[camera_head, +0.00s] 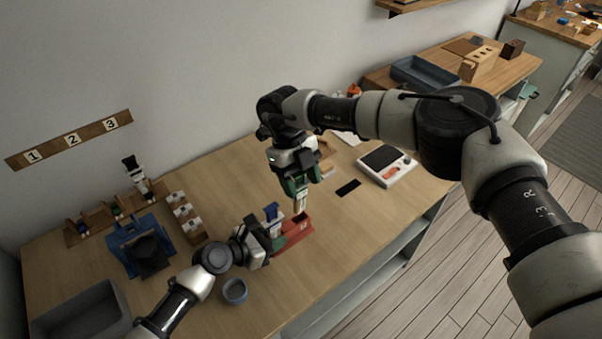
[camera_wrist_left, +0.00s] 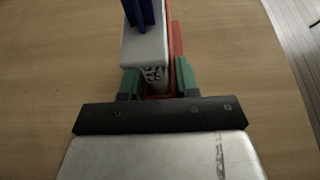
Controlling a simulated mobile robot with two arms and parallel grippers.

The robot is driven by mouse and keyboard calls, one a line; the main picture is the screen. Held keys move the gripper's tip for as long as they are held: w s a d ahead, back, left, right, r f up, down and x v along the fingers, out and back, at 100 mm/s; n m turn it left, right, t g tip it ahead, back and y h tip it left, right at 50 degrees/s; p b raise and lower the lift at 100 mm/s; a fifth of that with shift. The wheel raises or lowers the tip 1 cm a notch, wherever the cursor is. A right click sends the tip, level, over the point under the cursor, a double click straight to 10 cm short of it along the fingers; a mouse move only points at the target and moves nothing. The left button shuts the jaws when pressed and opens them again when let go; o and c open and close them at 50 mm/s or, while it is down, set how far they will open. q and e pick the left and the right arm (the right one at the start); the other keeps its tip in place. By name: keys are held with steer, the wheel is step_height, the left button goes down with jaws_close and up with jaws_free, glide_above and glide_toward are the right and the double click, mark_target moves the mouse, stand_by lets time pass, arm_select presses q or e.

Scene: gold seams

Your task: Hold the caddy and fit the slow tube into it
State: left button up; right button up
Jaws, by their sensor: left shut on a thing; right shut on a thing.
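The red caddy (camera_head: 296,236) sits on the table at the right of my left gripper. My left gripper (camera_head: 277,240) is shut on its near end. In the left wrist view my green fingertips (camera_wrist_left: 158,82) are either side of that end, with the red caddy (camera_wrist_left: 177,42) running away behind a pale blue-topped piece (camera_wrist_left: 146,45). My right gripper (camera_head: 301,187) points down above the caddy, shut on a pale tube (camera_head: 300,201). The tube's lower end is at the caddy's far end; I cannot tell whether it is inside.
A blue cup (camera_head: 234,291) stands near my left wrist. A blue stand (camera_head: 139,245), a wooden rack (camera_head: 186,217) and a grey bin (camera_head: 82,315) are at the left. A white scale-like device (camera_head: 387,165) and a black strip (camera_head: 348,188) lie to the right. Bare tabletop lies right of the caddy.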

mark_target(300, 192)
steer(key=shift+f, duration=0.75)
steer(key=shift+f, duration=2.25)
stand_by(2.2)
steer(key=o, duration=1.2)
steer(key=shift+c, duration=0.4)
steer(key=shift+c, duration=1)
steer(key=v, duration=1.3)
